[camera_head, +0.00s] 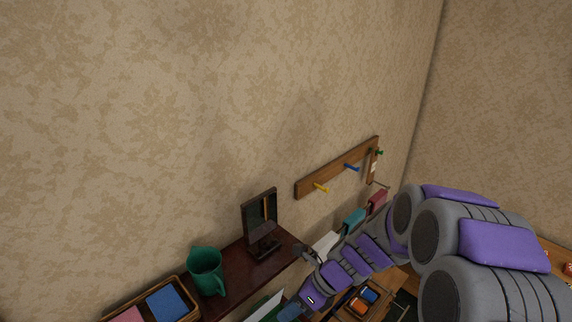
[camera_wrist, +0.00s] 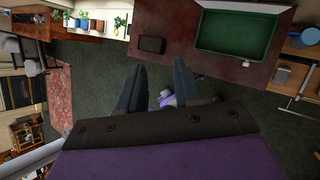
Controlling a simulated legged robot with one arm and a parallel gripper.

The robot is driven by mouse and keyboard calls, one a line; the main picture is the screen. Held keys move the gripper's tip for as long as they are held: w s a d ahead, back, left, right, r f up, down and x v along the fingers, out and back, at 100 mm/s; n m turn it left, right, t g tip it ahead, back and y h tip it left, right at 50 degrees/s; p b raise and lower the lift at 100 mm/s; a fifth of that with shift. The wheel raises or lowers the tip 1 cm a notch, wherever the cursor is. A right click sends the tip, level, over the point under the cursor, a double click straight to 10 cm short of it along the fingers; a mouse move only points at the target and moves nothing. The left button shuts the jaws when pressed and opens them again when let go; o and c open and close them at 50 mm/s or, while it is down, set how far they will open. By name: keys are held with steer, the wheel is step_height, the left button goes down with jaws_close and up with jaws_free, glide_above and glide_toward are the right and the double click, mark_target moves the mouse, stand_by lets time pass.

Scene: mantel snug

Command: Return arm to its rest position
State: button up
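My gripper (camera_wrist: 157,72) shows in the wrist view with its two dark fingers spread apart and nothing held between them. A small purple and white shape lies far below, seen through the gap; I cannot tell what it is. In the head view my purple and grey arm reaches from the lower right toward the bottom middle, in front of the wall. Its far end is near the dark wooden shelf, and the fingers are too small there to make out clearly.
The dark shelf (camera_head: 236,277) bears a green jug (camera_head: 206,271), a framed stand (camera_head: 260,218) and a tray (camera_head: 186,300). A peg rail (camera_head: 336,171) hangs on the wall. The wrist view shows a green-lined tray (camera_wrist: 236,34) on a reddish table, a small dark box (camera_wrist: 151,45), and a rug (camera_wrist: 59,97).

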steer(key=s+d+f+n+h+b, duration=0.1)
steer(key=s+d+n+h+b, duration=0.3)
steer(key=s+n, duration=0.8)
steer(key=s+d+f+n+h+b, duration=0.1)
steer(key=s+d+n+h+b, duration=0.2)
steer(key=s+d+n+b, duration=0.4)
steer(key=s+d+n, duration=0.1)
steer(key=s+n, duration=0.3)
steer(key=n, duration=0.1)
steer(key=shift+s+d+g+h, duration=0.35)
steer(key=shift+d+g+h, duration=0.05)
